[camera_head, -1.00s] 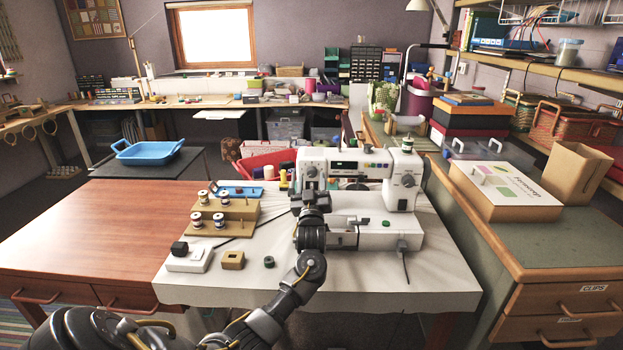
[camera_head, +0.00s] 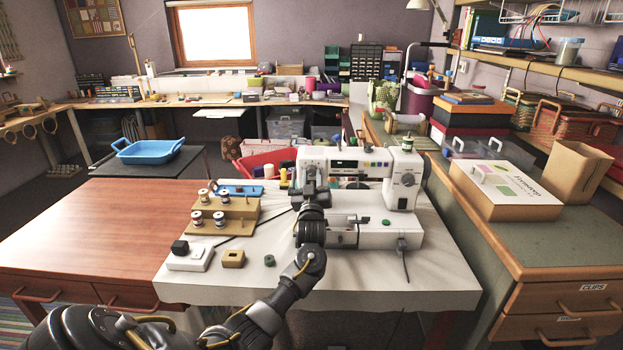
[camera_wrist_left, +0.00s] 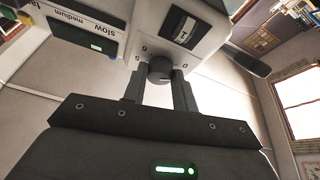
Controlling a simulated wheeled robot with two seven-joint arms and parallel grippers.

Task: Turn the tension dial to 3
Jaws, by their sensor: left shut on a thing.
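The white sewing machine (camera_head: 375,167) stands on the white-topped table. My left gripper (camera_head: 309,178) is at the front of the machine's left end. In the left wrist view, my left gripper (camera_wrist_left: 160,88) is shut on a small dark round dial (camera_wrist_left: 160,68) on the machine's pale face, one finger on each side. Small digits are printed around the dial; its exact setting is too small to read. A little window (camera_wrist_left: 184,31) with a dark frame shows a mark like 1 above the dial. In the head view the gripper hides this dial. My right gripper is not in view.
A wooden spool stand (camera_head: 238,219), a white block with a black knob (camera_head: 190,258) and a small wooden block (camera_head: 233,258) lie left of my arm. The brown table (camera_head: 110,230) at left is clear.

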